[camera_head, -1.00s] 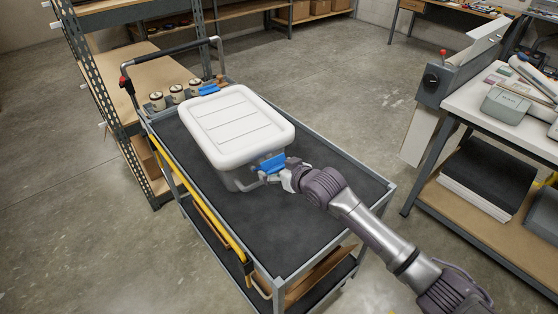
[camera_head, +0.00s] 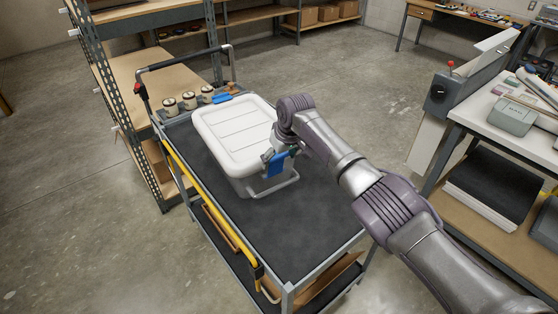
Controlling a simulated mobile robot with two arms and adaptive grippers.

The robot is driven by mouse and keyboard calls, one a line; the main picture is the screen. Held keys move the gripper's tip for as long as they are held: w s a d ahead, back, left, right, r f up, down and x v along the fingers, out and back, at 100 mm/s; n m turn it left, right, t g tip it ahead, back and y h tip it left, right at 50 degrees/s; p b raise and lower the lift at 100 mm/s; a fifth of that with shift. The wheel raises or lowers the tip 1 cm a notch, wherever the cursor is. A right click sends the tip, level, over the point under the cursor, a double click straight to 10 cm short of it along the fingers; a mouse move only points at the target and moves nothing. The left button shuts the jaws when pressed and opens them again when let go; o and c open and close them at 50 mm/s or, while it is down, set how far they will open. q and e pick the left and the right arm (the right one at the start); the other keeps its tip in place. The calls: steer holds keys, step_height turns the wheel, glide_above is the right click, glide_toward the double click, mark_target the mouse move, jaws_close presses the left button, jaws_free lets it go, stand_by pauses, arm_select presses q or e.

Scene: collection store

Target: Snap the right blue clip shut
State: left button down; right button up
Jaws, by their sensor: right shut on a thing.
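A white lidded box (camera_head: 235,135) stands on the black top of a cart. The right blue clip (camera_head: 277,166) is at the near right end of the box, just under the lid edge. Another blue clip (camera_head: 222,98) shows at the far end. My right gripper (camera_head: 277,157) is at the right clip, reaching down from above, and is shut on it. The gripper and wrist partly hide the clip and the lid's right edge, so I cannot tell whether the clip is fully latched. My left gripper is not in view.
The cart top (camera_head: 300,225) is clear in front of the box. Several small jars (camera_head: 187,99) stand on the far end of the cart by its handle. Metal shelving (camera_head: 115,80) is close on the left. A workbench (camera_head: 520,125) with equipment is at the right.

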steer(key=shift+w+a, duration=0.1)
steer(key=shift+w, duration=0.1)
stand_by(0.5)
steer(key=o, duration=1.4)
steer(key=shift+o, duration=0.5)
steer(key=shift+w+f, duration=0.1)
steer(key=v, duration=1.2)
steer(key=shift+a, duration=0.2)
steer(key=shift+w, duration=0.15)
